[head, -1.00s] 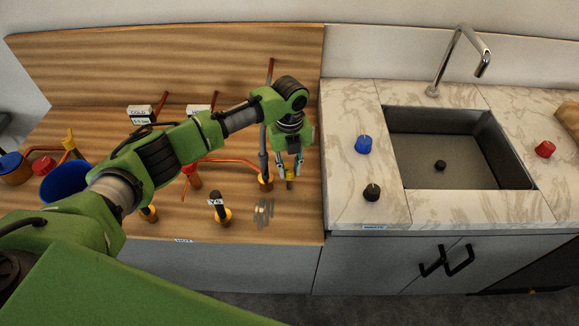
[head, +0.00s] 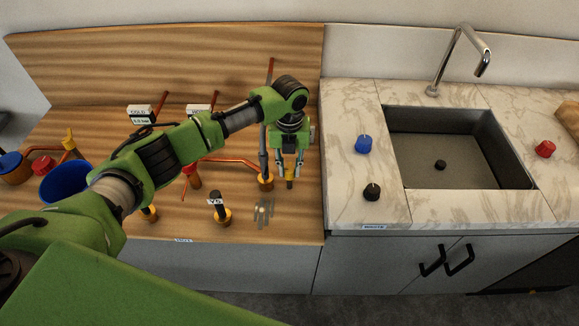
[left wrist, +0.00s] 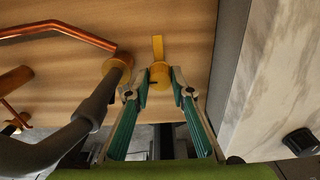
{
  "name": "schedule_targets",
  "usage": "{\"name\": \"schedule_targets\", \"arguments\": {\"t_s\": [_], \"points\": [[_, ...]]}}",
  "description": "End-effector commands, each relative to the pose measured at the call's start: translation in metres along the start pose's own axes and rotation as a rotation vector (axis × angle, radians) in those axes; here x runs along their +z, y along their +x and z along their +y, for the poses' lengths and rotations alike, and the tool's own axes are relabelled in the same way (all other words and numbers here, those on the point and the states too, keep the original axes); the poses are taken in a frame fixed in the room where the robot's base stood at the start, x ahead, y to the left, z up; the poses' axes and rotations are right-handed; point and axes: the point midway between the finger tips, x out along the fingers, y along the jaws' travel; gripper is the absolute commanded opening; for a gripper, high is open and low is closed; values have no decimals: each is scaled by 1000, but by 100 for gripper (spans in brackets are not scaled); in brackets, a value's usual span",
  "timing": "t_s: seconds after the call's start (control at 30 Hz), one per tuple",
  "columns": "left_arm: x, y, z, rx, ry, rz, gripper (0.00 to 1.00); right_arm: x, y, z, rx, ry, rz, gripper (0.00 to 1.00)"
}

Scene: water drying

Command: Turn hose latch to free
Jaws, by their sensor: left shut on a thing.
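The yellow latch (left wrist: 158,48) stands on the wooden board, a flat tab on a round yellow body. It also shows in the head view (head: 289,183), just below my fingertips. My left gripper (head: 290,173) points down over it. In the left wrist view my left gripper (left wrist: 160,77) has its fingertips on either side of the round body, shut on it. A grey hose (left wrist: 85,122) ends in an orange-yellow fitting (left wrist: 118,62) to the left of the latch. My fingers partly hide the latch in the head view. My right gripper is not in view.
The fitting (head: 265,183) stands close left of my fingers. A black-handled valve (head: 219,208) and a blue bucket (head: 66,182) are further left. The marble counter (head: 341,195) with sink (head: 410,175) and knobs begins just right.

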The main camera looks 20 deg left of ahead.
Motion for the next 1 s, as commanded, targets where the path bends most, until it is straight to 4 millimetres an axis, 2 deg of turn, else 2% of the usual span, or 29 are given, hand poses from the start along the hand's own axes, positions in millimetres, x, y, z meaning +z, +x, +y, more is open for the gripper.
{"name": "schedule_targets", "arguments": {"t_s": [0.07, 0.1, 0.13, 0.43, 0.57, 0.67, 1.0], "points": [[1, -1, 0, -1, 1, -3, 0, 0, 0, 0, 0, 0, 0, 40], [1, -1, 0, -1, 1, -3, 32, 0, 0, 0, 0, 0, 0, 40], [1, -1, 0, -1, 1, -3, 38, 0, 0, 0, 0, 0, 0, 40], [0, 0, 0, 0, 0, -1, 38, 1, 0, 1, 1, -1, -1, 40], [1, -7, 0, -1, 0, -2, 38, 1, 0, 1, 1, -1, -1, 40], [1, -21, -1, -3, 1, -3, 38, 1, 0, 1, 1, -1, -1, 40], [1, -91, 0, -2, 0, -5, 38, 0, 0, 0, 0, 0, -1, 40]]}}
